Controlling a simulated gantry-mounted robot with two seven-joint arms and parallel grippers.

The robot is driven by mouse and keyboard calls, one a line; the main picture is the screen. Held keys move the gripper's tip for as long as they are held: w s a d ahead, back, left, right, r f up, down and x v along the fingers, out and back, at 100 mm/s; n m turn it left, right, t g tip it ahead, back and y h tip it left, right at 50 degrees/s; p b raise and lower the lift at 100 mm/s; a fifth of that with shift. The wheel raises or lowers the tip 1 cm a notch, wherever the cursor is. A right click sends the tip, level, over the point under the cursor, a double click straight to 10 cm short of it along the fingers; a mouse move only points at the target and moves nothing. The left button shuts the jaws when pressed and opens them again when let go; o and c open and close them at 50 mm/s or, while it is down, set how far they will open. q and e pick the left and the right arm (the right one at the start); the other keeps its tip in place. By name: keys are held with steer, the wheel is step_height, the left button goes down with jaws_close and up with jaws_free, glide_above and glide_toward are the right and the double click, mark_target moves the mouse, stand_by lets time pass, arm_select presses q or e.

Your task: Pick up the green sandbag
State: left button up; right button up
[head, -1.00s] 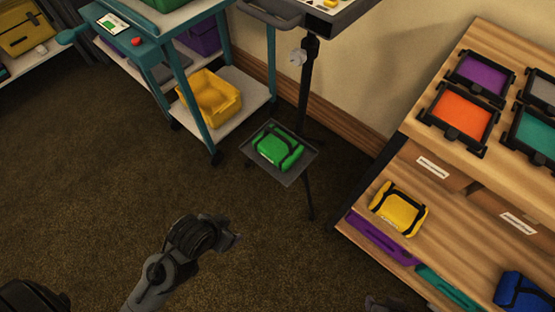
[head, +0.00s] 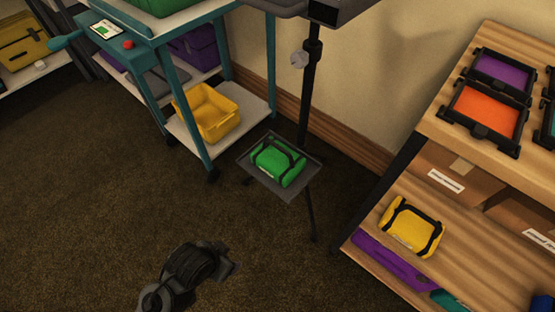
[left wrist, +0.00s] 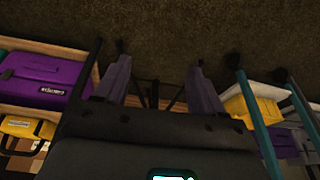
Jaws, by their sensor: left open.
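The green sandbag (head: 277,162) with black straps lies on a small grey tray (head: 257,174) low on a dark stand, in the middle of the head view. My left gripper (head: 226,262) is below and left of it in the head view, apart from it. In the left wrist view my left gripper's two fingers (left wrist: 160,85) are spread with nothing held between them. I cannot make out the green sandbag in that view. My right gripper is not in view.
A teal cart (head: 203,150) with a yellow bin (head: 207,112) stands left of the tray. A wooden shelf (head: 468,245) with a yellow sandbag (head: 412,226) stands at right. The stand's pole (head: 305,105) rises behind the tray. The carpet (head: 90,220) in front is clear.

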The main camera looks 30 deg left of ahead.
arm_select(q)
steer(key=c, duration=0.5)
steer(key=shift+o, duration=0.2)
steer(key=shift+f, duration=0.1)
